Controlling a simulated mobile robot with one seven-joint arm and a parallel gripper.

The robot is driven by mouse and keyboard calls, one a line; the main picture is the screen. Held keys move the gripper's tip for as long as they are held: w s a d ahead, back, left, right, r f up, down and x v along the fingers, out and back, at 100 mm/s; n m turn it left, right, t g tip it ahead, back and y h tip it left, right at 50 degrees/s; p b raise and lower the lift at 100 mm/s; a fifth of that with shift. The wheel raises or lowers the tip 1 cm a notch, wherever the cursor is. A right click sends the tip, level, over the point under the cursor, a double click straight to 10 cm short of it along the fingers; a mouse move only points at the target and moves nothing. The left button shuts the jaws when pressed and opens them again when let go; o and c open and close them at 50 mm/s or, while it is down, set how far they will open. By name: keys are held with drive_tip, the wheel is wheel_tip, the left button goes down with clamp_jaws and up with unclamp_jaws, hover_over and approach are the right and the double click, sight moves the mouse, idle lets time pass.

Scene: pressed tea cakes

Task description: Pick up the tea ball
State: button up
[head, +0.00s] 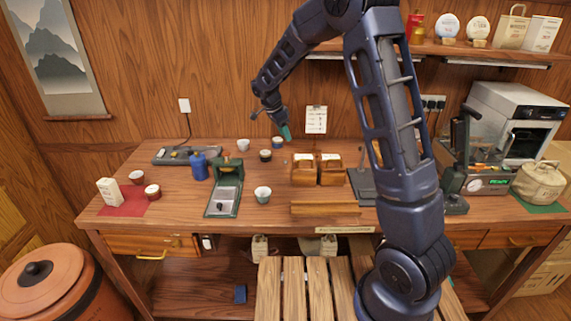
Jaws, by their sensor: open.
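No tea ball can be told for certain at this size. A small dark spot (220,207) lies in the green-framed tray device (212,212) left of the table's middle, too small to identify. My gripper (286,132) has teal fingertips and hangs in front of the back wall, above the rear of the table near the blue-rimmed cup. It is open, with nothing seen between its fingers.
Wooden boxes (304,171) stand right of the cups, with a long wooden block (325,209) in front. Machines (487,180) crowd the right. A slatted wooden surface (294,290) is in front.

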drive_tip(key=m, duration=0.1)
approach(286, 162)
drive_tip(key=shift+w+a+x, duration=0.1)
drive_tip(key=shift+w+x, duration=0.05)
drive_tip(key=shift+x, duration=1.9)
drive_tip(key=shift+w+a+x, duration=0.1)
drive_tip(key=shift+w+x, duration=0.05)
drive_tip(key=shift+x, duration=1.9)
clamp_jaws()
